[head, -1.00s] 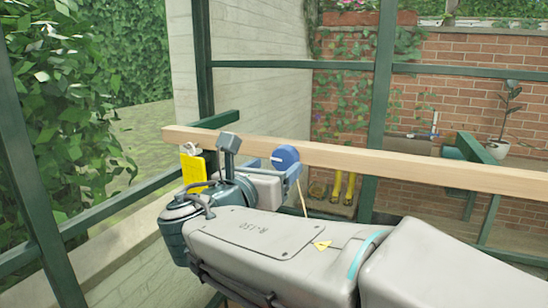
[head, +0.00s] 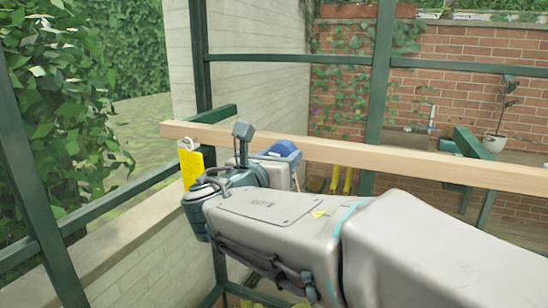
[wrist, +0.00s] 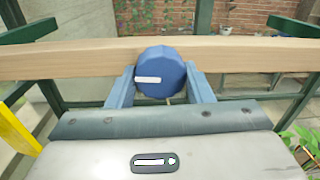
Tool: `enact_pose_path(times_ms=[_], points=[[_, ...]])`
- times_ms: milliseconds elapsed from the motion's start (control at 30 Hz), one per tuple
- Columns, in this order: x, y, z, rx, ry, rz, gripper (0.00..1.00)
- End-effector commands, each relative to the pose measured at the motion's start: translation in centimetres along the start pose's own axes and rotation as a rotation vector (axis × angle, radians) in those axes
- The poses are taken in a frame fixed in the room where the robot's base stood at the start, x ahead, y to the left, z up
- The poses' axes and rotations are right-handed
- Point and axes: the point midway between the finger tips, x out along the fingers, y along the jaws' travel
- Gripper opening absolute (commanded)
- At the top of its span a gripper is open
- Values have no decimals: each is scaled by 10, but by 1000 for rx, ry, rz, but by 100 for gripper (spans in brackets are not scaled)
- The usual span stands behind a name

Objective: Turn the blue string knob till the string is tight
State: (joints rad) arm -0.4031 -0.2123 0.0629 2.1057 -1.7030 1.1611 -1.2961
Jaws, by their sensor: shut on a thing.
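The blue string knob (head: 284,149) sits on the front of the wooden beam (head: 400,158), partly hidden by my gripper in the head view. In the wrist view the knob (wrist: 161,70) is round and faceted, with a white bar mark lying nearly level on its face. My gripper (wrist: 160,86) has one blue finger on each side of the knob and is shut on it. A short bit of pale string shows below the knob, between the fingers. Most of the string is hidden, so I cannot tell how tight it is.
A yellow tag (head: 191,167) hangs from the beam left of my gripper. Green frame posts (head: 380,90) stand around the beam. A potted plant (head: 496,142) stands at the back right. Leafy growth (head: 60,120) fills the left side.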

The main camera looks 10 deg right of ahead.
Motion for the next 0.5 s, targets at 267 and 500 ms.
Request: enact_pose_path(times_ms=[267,500], points=[[0,0,-4,82,5,-4,24],[0,1,-6,261,12,-4,24]])
